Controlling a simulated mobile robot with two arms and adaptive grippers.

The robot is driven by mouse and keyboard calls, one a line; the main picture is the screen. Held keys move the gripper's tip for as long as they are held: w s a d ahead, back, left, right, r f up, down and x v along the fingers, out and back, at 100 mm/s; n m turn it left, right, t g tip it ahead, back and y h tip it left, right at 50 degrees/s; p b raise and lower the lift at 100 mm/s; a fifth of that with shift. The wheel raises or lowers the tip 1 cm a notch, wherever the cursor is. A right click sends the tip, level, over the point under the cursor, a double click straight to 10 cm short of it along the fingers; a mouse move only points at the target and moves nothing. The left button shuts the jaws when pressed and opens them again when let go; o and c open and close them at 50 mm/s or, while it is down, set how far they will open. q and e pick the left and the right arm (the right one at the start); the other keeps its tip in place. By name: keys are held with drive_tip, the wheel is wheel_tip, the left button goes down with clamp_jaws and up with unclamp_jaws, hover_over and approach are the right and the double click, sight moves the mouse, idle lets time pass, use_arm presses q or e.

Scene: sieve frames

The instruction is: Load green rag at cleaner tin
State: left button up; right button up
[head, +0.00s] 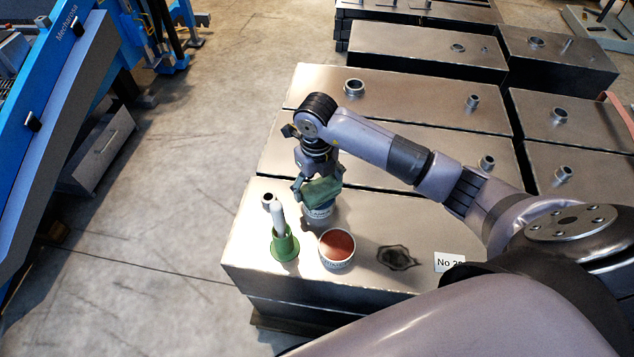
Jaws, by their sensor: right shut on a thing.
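My right gripper (305,187) is shut on the green rag (323,191), which looks like a folded, bunched cloth. The rag is right over a small tin with a pale blue and white side (319,213) and hides its top. I cannot tell whether the rag touches that tin. A second round tin (337,262), with a red-brown top, stands just in front of it. No label tells me which is the cleaner tin. My left gripper is not in view.
A green holder (285,246) with an upright white handle stands left of the tins, near the metal box's (245,255) left edge. A dark crumpled patch (398,257) and a number card (449,262) lie to the right. More metal boxes stand behind.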

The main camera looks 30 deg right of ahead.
sight(317, 182)
drive_tip(key=shift+f+b, duration=0.4)
drive_tip(key=shift+f, duration=0.2)
idle(1.6)
wheel_tip(317, 182, up, 7)
drive_tip(key=p, duration=0.5)
drive_tip(key=shift+f, duration=0.15)
drive_tip(key=shift+r, duration=0.2)
idle(0.6)
